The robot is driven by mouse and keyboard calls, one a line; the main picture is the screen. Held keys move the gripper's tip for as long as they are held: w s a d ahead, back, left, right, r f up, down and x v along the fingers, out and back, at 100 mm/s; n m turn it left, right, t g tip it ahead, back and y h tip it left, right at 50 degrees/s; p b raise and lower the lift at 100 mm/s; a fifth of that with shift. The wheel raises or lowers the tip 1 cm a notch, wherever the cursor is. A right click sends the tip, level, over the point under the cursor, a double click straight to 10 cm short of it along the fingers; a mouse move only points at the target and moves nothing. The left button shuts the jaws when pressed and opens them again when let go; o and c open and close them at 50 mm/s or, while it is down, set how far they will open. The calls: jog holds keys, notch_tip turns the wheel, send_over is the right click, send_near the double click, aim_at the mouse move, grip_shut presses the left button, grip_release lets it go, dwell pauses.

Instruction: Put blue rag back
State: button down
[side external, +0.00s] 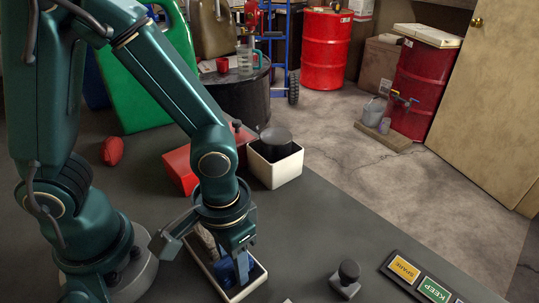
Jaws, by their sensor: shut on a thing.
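The blue rag (226,274) is a bunched blue piece low in a white-rimmed tray (256,283) on the dark bench. My gripper (243,262) points down over the tray and is shut on the blue rag. The rag is partly hidden by the fingers, and I cannot tell whether it touches the tray's floor. A beige, crumpled thing (206,238) lies in the tray behind the rag, partly covered by my arm.
A white box (277,176) with a dark round-topped thing and a red box (178,168) stand behind the tray. A dark knobbed piece (346,281) and a label board (414,281) reading SPARE and KEEP lie right. Bench between is clear.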

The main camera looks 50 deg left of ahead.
jog(key=c, duration=0.8)
grip_release()
jog(key=shift+o, duration=0.2)
notch_tip(320, 180, up, 11)
jog(key=a+r+t, duration=0.3)
jog(key=a+t, duration=0.2)
jog(key=a, duration=0.4)
jog(key=shift+w+a+r+t, duration=0.15)
jog(key=shift+a+r+t, duration=0.1)
jog(key=shift+t, duration=0.05)
